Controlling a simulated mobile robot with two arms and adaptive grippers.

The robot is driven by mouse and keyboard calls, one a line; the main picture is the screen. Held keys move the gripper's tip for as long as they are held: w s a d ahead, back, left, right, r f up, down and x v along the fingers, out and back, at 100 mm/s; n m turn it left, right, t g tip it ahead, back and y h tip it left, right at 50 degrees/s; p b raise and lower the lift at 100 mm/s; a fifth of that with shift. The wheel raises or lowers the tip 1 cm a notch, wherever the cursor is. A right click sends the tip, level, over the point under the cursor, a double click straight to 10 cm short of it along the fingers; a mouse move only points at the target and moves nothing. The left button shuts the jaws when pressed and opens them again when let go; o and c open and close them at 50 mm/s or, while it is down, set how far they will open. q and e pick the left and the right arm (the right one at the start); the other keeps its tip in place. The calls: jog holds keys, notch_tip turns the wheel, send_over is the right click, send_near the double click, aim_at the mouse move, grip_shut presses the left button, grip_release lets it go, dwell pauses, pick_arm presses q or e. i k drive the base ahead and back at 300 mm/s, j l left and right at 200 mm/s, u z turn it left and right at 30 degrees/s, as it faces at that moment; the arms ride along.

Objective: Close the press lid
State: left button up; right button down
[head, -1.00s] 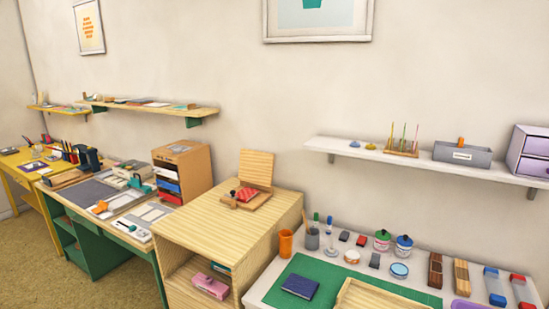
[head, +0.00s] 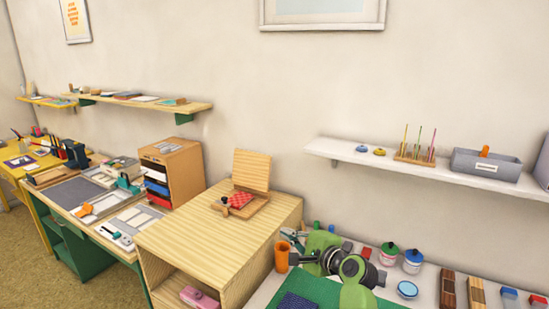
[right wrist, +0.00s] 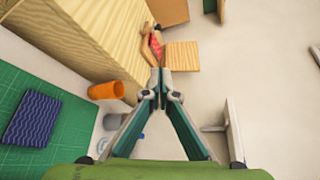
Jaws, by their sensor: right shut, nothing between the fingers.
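The wooden press (head: 262,204) sits on top of the light wood cabinet (head: 195,228). Its lid (head: 251,169) stands open, nearly upright at the back. A red checkered piece (head: 240,200) lies on the press base, with a small brown knob at the front. My right gripper (head: 290,237) is to the right of the press and apart from it, near the orange cup. In the right wrist view its fingers (right wrist: 160,82) are shut and empty; the lid (right wrist: 182,55) and red piece (right wrist: 155,47) show beyond the fingertips. My left gripper is not in view.
The orange cup (head: 282,257) stands close to my right gripper, on the table beside the cabinet. A blue notebook (right wrist: 31,119) lies on the green mat (right wrist: 60,86). A white wall shelf (head: 390,165) hangs above right. The cabinet top in front of the press is clear.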

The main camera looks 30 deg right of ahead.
aim_at(252, 170)
jog(key=i+l, duration=1.15)
jog(key=i, duration=0.1)
